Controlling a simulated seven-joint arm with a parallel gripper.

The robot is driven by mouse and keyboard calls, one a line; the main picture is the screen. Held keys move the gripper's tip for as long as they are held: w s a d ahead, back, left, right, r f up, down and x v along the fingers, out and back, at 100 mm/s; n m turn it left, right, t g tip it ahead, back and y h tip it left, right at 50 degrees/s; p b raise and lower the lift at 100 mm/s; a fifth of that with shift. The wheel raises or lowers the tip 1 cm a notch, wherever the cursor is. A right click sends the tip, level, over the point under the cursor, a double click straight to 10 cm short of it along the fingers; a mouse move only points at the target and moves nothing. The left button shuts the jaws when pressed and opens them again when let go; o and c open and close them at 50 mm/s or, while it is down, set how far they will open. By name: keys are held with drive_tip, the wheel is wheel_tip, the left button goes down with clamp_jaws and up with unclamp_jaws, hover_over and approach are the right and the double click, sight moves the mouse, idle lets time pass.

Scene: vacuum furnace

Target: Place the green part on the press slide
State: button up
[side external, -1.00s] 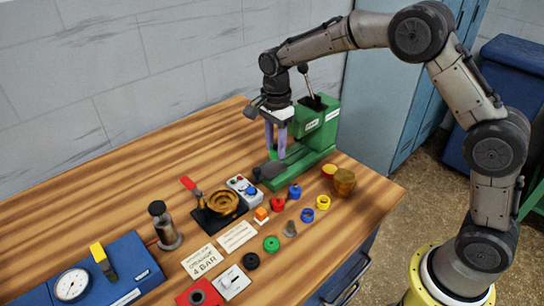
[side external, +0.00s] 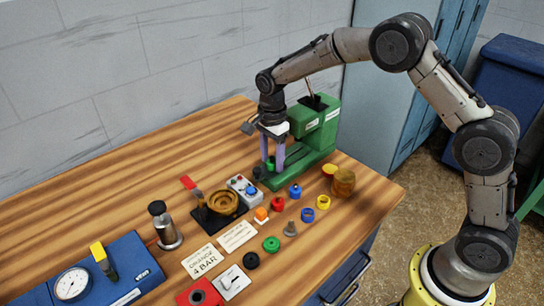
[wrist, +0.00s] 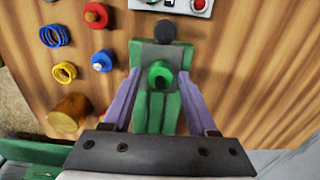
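The green part (wrist: 160,74), a short round piece with a hole, sits on the grey press slide (wrist: 150,55) in the wrist view. In the side view the green part (side external: 270,164) shows low between my fingers, above the front of the green press (side external: 312,142). My gripper (wrist: 160,78) is open around the part, with a gap visible on each side of it in the wrist view. In the side view my gripper (side external: 272,166) points down over the slide, which is partly hidden by the fingers.
A dark round knob (wrist: 165,31) is at the slide's front end. A control box (side external: 243,188) stands close by. A green ring (side external: 271,243) lies on the table.

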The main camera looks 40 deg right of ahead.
drive_tip(key=shift+o, duration=0.4)
drive_tip(key=s+d+r+n+t, duration=0.1)
drive_tip(key=s+r+n, duration=0.15)
drive_tip(key=r, duration=0.65)
drive_tip(key=s+r+n, duration=0.1)
drive_tip(key=s+r, duration=0.3)
drive_tip(key=r, duration=0.5)
drive_tip(key=s+d+r+n+t, duration=0.1)
drive_tip(key=s+r+n, duration=0.15)
drive_tip(key=s, duration=0.25)
drive_tip(key=s+d+r+n+t, duration=0.1)
drive_tip(key=s+n, duration=0.2)
drive_tip(key=s, duration=0.3)
drive_tip(key=s+d+f+n+t, duration=0.1)
drive_tip(key=s+f+n, duration=0.3)
drive_tip(key=s+n, duration=0.5)
drive_tip(key=s+t, duration=0.1)
drive_tip(key=s, duration=0.5)
drive_tip(key=shift+d+f+t, duration=0.2)
drive_tip(key=shift+d+t, duration=0.05)
drive_tip(key=shift+t, duration=0.05)
